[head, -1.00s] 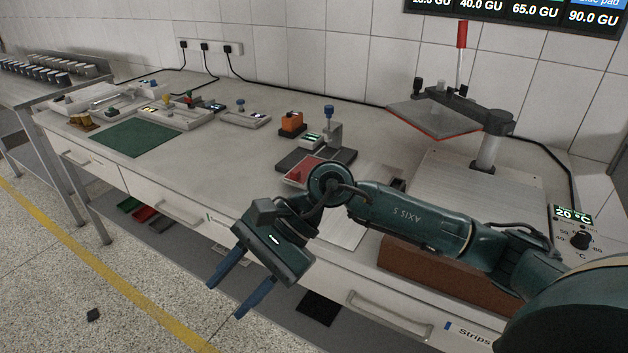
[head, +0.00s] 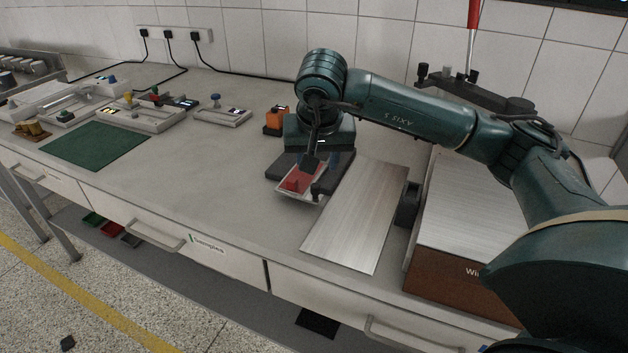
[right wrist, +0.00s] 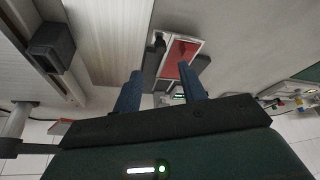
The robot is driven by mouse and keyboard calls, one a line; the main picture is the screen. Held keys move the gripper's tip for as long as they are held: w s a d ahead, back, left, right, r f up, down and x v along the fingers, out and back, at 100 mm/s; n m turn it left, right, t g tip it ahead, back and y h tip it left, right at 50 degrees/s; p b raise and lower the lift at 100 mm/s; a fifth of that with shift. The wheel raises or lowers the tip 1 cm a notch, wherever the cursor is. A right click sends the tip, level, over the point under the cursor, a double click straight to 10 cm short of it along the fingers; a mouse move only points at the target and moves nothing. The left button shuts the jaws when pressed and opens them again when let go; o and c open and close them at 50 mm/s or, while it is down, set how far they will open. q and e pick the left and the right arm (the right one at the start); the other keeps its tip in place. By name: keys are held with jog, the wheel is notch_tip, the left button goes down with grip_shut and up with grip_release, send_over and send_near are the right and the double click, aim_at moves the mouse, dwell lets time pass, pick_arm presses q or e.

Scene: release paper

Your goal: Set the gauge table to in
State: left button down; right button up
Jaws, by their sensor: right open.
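The gauge has a dark base (head: 283,165) on the bench. A pale tray with a red pad (head: 298,179) lies at its front edge. My right gripper (head: 315,178) is open and points down over the gauge, its fingers close to the red pad's right side; contact cannot be told. It covers the gauge's upright and display in the head view. In the right wrist view the red pad (right wrist: 181,58) shows beyond my open fingers (right wrist: 160,82), with nothing between them. My left gripper is not in view.
A brushed metal plate (head: 358,215) lies right of the gauge. A larger metal-topped block (head: 465,200) stands further right. An orange block (head: 276,121) is behind the gauge. A green mat (head: 95,146) and several small instruments are at left. The bench's front middle is clear.

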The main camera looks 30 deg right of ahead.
aim_at(316, 186)
jog(key=x, duration=0.9)
jog(key=shift+c, duration=0.5)
grip_shut()
